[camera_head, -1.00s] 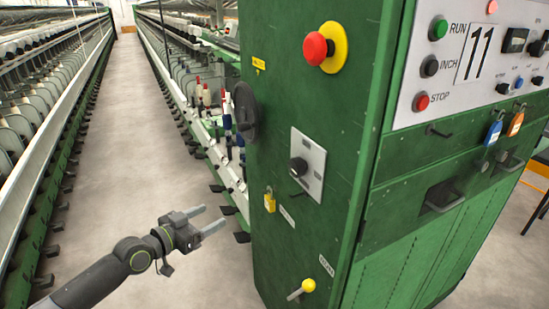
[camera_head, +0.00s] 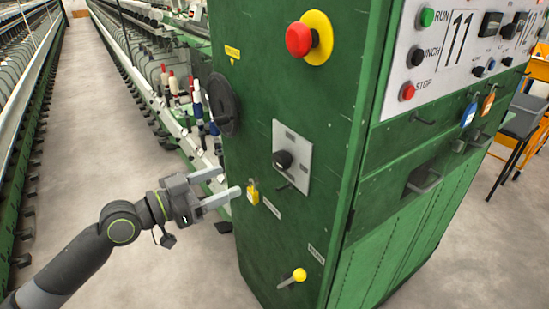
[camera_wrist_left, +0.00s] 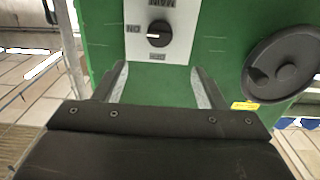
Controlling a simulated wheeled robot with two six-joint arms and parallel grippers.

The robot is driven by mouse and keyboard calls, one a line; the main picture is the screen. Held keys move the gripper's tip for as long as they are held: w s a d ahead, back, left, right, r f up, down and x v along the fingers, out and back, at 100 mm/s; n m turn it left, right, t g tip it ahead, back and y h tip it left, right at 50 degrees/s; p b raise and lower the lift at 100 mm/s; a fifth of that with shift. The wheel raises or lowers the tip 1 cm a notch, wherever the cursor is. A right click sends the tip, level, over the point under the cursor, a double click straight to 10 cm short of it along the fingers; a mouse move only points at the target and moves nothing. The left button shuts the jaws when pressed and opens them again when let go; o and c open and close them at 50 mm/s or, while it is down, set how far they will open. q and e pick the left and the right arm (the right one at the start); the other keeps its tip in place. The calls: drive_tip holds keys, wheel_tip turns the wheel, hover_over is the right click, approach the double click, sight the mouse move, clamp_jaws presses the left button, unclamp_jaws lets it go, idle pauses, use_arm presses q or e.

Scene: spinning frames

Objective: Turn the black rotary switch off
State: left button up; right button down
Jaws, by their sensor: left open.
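The black rotary switch (camera_head: 283,160) sits on a pale plate (camera_head: 303,152) on the side of the green cabinet (camera_head: 262,101). In the left wrist view the picture is upside down; there the switch (camera_wrist_left: 159,33) shows a white pointer mark turned toward the label that reads ON. A label that looks like OFF lies at the plate's other edge. My left gripper (camera_head: 231,182) is open and empty, left of and below the switch in the head view, apart from it. Its fingers (camera_wrist_left: 160,68) point toward the cabinet. My right gripper is out of view.
A yellow padlock (camera_head: 253,193) hangs close by the left fingertips. A black handwheel (camera_head: 221,104), a red stop knob (camera_head: 299,39) on yellow and a yellow-knobbed lever (camera_head: 299,274) stick out of the cabinet. The aisle floor (camera_head: 100,130) at left is clear.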

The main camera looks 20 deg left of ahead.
sight(277, 160)
use_arm(q)
drive_tip(key=p+x, duration=0.4)
drive_tip(key=x, duration=0.8)
drive_tip(key=shift+w+d+r, duration=0.1)
drive_tip(key=shift+w+d, duration=0.1)
drive_tip(key=shift+d, duration=0.1)
drive_tip(key=shift+w+d, duration=0.4)
drive_tip(key=shift+w, duration=0.1)
drive_tip(key=shift+c, duration=0.2)
drive_tip(key=c, duration=0.9)
